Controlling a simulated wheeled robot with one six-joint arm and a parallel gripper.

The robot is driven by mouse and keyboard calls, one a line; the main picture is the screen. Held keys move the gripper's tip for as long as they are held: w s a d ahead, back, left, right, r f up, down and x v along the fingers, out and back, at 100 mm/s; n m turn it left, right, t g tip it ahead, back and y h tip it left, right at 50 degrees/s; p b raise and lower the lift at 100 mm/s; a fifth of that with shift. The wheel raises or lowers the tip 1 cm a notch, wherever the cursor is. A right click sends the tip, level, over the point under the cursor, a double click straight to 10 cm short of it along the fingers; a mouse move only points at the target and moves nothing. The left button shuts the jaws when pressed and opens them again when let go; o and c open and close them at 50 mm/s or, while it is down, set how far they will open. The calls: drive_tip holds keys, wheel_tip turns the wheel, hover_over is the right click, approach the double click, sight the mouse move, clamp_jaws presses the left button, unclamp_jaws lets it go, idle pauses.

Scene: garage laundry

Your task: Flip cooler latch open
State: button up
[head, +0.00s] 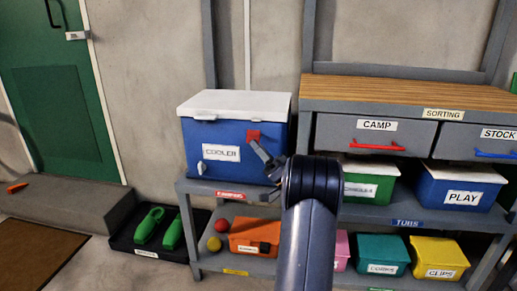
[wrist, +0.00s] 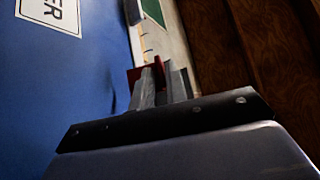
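The blue cooler (head: 190,140) with a white lid stands on the left shelf top. Its red latch (head: 253,134) is on the right part of the front, just below the lid. In the wrist view the cooler wall (wrist: 70,85) fills the left, and the red latch (wrist: 132,73) shows behind my fingertips. My gripper (head: 258,147) reaches the latch from the lower right.
A wooden-topped bench (head: 400,92) with the CAMP drawer (head: 345,132) and STOCK drawer (head: 480,140) stands at right. A green bin (head: 370,182) and the PLAY bin (head: 460,187) sit below. Lower bins include an orange one (head: 245,236). Open floor lies at front left.

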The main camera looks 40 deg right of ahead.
drive_tip(key=shift+o, duration=1.4)
drive_tip(key=v, duration=1)
drive_tip(key=shift+s+f+p, duration=0.25)
drive_tip(key=shift+f+p, duration=0.05)
drive_tip(key=shift+d, duration=0.1)
